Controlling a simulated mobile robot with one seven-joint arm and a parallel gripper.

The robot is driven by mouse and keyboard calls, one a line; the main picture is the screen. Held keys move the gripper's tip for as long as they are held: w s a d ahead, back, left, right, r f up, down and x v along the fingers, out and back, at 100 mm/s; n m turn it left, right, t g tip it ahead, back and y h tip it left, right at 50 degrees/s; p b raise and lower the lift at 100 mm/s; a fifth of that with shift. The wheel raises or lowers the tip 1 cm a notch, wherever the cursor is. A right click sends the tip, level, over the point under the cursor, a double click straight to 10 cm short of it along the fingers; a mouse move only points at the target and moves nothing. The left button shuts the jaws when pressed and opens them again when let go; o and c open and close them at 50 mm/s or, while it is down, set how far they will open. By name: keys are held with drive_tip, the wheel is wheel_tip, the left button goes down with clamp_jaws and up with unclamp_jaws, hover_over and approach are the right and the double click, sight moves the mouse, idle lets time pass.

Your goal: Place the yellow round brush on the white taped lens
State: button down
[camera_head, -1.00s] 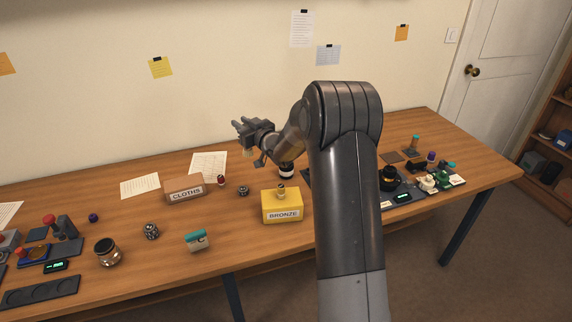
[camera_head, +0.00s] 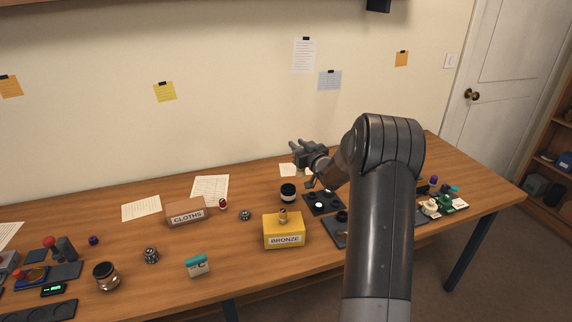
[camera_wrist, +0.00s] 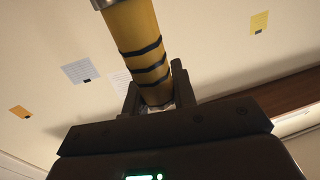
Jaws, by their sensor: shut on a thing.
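My gripper (camera_head: 299,148) is raised above the back of the table in the head view. In the wrist view my gripper (camera_wrist: 156,88) is shut on a yellow cylinder with black bands, which looks like the yellow round brush (camera_wrist: 133,28). It extends up out of the frame, so its far end is cut off. A dark lens with a white band (camera_head: 288,194), apparently the white taped lens, stands upright on the table. It is below and slightly left of my gripper, clearly apart from it.
A yellow BRONZE box (camera_head: 284,233) stands in front of the lens, with a small brass piece on top. A dark tray (camera_head: 313,209) lies right of the lens. The brown CLOTHS box (camera_head: 186,213) and several small parts are to the left.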

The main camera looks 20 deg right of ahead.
drive_tip(key=w+a+f, duration=0.3)
drive_tip(key=f, duration=0.4)
drive_tip(key=shift+w+a, duration=0.15)
drive_tip(key=shift+a, duration=0.2)
drive_tip(key=c, duration=1.2)
unclamp_jaws()
drive_tip(key=shift+f, duration=0.1)
